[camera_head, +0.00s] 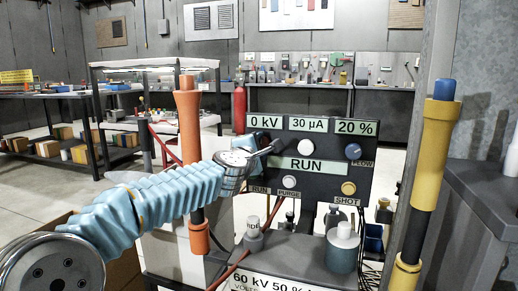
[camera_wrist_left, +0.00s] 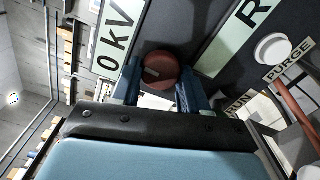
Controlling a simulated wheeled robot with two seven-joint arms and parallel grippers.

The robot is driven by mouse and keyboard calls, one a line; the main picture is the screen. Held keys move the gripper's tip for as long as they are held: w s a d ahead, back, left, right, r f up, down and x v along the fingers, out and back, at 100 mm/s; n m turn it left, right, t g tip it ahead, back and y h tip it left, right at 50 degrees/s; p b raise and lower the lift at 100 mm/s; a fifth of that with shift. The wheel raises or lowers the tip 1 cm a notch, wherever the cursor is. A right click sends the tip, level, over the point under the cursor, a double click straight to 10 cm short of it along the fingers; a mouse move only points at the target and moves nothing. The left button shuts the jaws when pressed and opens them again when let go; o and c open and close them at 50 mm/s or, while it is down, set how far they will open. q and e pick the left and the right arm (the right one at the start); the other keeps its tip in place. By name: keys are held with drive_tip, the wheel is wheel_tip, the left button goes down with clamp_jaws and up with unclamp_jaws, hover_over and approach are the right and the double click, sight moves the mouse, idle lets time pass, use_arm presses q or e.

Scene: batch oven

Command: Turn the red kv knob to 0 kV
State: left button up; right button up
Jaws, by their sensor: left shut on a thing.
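The red kv knob (camera_wrist_left: 160,68) shows in the left wrist view as a round dark red knob with a pale mark on its face. It sits beside the "0 kV" display (camera_wrist_left: 118,37). In the head view that display (camera_head: 266,121) is at the panel's upper left, and the knob is hidden behind my gripper. My left gripper (camera_head: 270,149) reaches the panel from the left. In the left wrist view its two blue fingers (camera_wrist_left: 160,88) lie on either side of the knob, shut on it. My right gripper is in neither view.
The black control panel (camera_head: 330,185) carries a "RUN" display, a blue flow knob (camera_head: 353,151), white buttons and a yellow shot button (camera_head: 348,188). An orange post (camera_head: 189,130) stands behind my left arm. A yellow and black post (camera_head: 430,180) stands right of the panel.

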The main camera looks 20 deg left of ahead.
use_arm(q)
drive_tip(key=shift+f+n, duration=0.1)
drive_tip(key=shift+n, duration=0.3)
drive_tip(key=o, duration=1)
drive_tip(key=s+b, duration=0.1)
drive_tip(key=s, duration=1.3)
drive_tip(key=shift+a, duration=0.25)
